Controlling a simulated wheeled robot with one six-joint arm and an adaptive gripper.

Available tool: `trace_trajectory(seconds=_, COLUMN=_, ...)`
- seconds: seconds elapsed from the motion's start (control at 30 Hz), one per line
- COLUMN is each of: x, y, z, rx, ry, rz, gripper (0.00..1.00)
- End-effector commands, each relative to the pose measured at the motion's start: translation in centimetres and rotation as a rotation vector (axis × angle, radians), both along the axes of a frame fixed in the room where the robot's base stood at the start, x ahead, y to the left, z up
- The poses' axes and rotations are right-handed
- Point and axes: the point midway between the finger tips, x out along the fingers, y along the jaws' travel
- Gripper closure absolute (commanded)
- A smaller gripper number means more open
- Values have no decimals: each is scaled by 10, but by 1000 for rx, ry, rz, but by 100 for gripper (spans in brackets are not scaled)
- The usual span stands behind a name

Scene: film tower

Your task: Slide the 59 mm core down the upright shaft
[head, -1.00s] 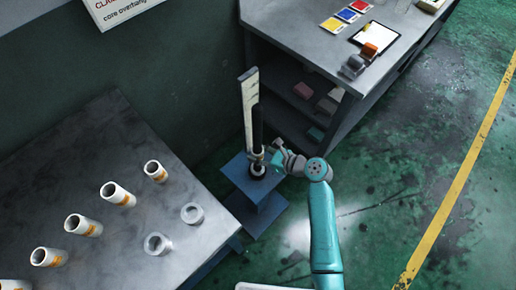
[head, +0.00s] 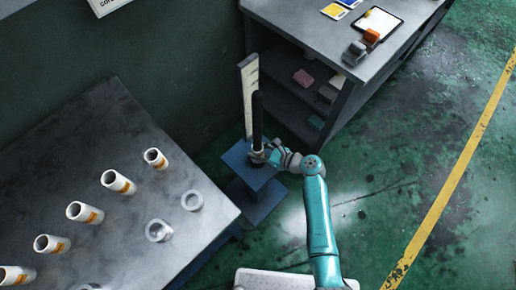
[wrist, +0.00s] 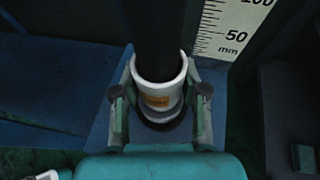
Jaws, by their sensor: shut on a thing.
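The dark upright shaft (head: 257,118) stands on a blue stand (head: 238,158); it also shows in the wrist view (wrist: 156,30). A white core (wrist: 158,70) with an orange label is around the shaft, low down near its foot. My gripper (wrist: 160,95) is shut on the core, one finger on each side. A pale ring and a dark round part show just below the core, and I cannot tell whether the core touches them. In the head view my gripper (head: 260,155) mostly hides the core.
A white millimetre scale (head: 248,85) stands right behind the shaft. A metal table (head: 120,130) at left holds several white cores and grey rings. A workbench (head: 330,35) with shelves is behind at right. Green floor at right is open.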

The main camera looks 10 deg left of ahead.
Motion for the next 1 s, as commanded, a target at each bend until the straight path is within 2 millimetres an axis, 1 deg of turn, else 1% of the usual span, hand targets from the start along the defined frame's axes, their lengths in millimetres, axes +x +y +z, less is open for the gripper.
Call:
trace_trajectory(seconds=0.2, x=0, y=0, z=0, rx=0, ry=0, rz=0, gripper=87)
trace_trajectory(seconds=0.23, x=0, y=0, z=0, rx=0, ry=0, rz=0, gripper=52)
trace_trajectory(seconds=0.27, x=0, y=0, z=0, rx=0, ry=0, rz=0, gripper=44)
trace_trajectory(seconds=0.3, x=0, y=0, z=0, rx=0, ry=0, rz=0, gripper=34)
trace_trajectory(seconds=0.33, x=0, y=0, z=0, rx=0, ry=0, rz=0, gripper=27)
trace_trajectory(seconds=0.63, x=0, y=0, z=0, rx=0, ry=0, rz=0, gripper=27)
trace_trajectory(seconds=0.73, x=-2, y=-4, z=2, rx=0, ry=0, rz=-1, gripper=27)
trace_trajectory(seconds=0.87, x=-8, y=-18, z=7, rx=1, ry=0, rz=-4, gripper=27)
trace_trajectory(seconds=1.0, x=-17, y=-42, z=18, rx=0, ry=0, rz=-5, gripper=27)
